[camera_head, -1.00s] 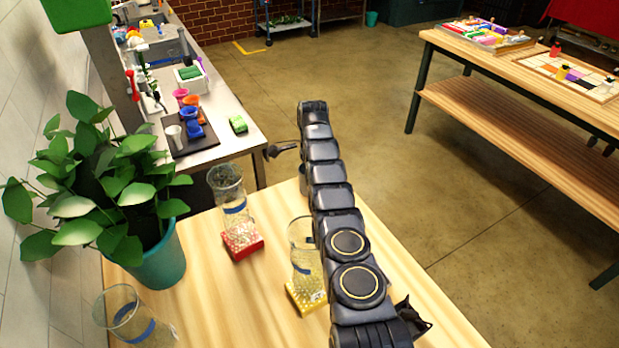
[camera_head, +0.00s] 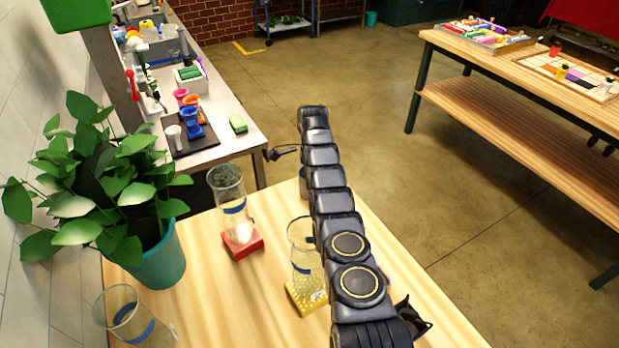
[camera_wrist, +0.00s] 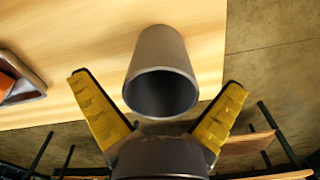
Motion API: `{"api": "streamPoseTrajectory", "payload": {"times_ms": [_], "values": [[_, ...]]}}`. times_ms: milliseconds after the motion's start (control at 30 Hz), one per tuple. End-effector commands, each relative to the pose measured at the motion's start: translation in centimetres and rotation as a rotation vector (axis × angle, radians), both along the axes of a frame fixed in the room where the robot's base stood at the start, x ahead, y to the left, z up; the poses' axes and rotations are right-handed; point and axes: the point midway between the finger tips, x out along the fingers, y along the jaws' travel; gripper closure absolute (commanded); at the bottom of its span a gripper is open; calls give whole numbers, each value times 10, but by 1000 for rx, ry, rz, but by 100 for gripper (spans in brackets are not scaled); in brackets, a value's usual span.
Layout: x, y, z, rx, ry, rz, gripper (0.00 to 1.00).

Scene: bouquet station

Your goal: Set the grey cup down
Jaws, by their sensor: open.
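The grey cup (camera_wrist: 160,58) shows in the wrist view with its round, open mouth toward the camera and wooden tabletop behind it. It lies between the two yellow-padded fingers of my gripper (camera_wrist: 158,84). The fingers are spread wide, with a visible gap on each side of the cup. In the head view, my arm covers most of the gripper and cup. Only a dark finger (camera_head: 283,152) sticks out left of the arm, and a grey sliver of what looks like the cup (camera_head: 303,181) shows beside it, at the table's far edge.
On the wooden table (camera_head: 225,300) stand a glass vase on a red base (camera_head: 243,246), another on a yellow base (camera_head: 306,299), a third glass (camera_head: 128,312) and a potted plant (camera_head: 155,262). A metal counter (camera_head: 225,155) with small coloured cups is beyond.

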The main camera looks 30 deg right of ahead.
Motion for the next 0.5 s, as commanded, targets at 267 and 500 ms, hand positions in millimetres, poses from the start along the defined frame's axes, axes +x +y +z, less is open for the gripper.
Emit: {"api": "streamPoseTrajectory", "payload": {"times_ms": [267,500], "values": [[2,0,37,-2,-7,1,0],[1,0,68,0,-3,0,0]]}}
